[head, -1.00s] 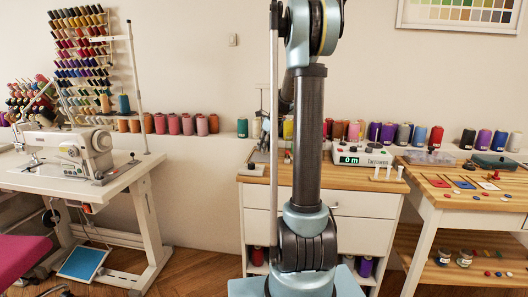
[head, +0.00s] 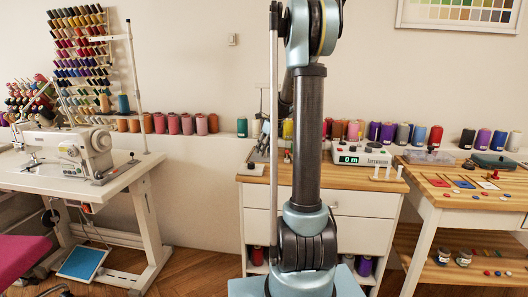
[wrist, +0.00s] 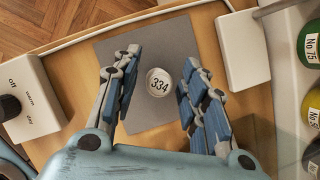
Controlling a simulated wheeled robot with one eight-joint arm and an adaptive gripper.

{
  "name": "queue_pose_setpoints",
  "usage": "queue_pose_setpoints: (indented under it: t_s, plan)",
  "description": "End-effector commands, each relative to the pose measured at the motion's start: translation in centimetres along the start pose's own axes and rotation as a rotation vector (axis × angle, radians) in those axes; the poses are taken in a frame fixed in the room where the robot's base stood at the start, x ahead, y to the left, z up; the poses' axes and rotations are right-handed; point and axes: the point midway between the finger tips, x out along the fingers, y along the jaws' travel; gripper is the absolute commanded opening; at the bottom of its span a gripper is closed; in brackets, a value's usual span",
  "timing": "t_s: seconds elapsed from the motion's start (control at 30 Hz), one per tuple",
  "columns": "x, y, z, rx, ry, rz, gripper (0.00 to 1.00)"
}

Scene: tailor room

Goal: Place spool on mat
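In the wrist view, a small round piece with a white face marked 334 (wrist: 159,82), which looks like the spool seen from above, is over the grey mat (wrist: 183,40). From this angle I cannot tell whether it touches the mat. My gripper (wrist: 160,95) is open, with one blue-padded finger on each side of the spool and a visible gap to both. In the head view my arm stands in front of the wooden-topped cabinet, and I cannot make out the spool or the mat there.
A white box with a dark knob (wrist: 12,108) lies left of the mat; a white block (wrist: 243,50) is to its right. Large thread cones (wrist: 312,40) line the right edge. In the head view, a display unit (head: 361,157), a sewing machine (head: 75,150) and a side table (head: 440,195) show.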

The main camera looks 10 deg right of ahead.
Motion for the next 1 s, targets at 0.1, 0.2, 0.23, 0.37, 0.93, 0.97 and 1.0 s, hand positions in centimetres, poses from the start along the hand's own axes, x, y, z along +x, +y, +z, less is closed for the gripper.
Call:
queue_pose_setpoints:
  t_s: [0.1,0.2,0.23,0.37,0.93,0.97,1.0]
  plan:
    - [-1.5,0.0,-0.1,0.002,0.0,-0.001,0.4]
    - [-3.4,0.0,-0.1,0.002,0.0,-0.001,0.4]
    - [-4.0,0.0,-0.1,0.002,0.0,-0.001,0.4]
    - [-6.5,0.0,-0.1,0.001,0.0,0.0,0.4]
    - [-11.9,1.7,-1.1,-0.093,0.011,-0.002,0.4]
    - [-12.0,2.4,-1.5,-0.129,0.015,-0.003,0.4]
    - [-12.2,3.3,-2.1,-0.187,0.022,-0.004,0.4]
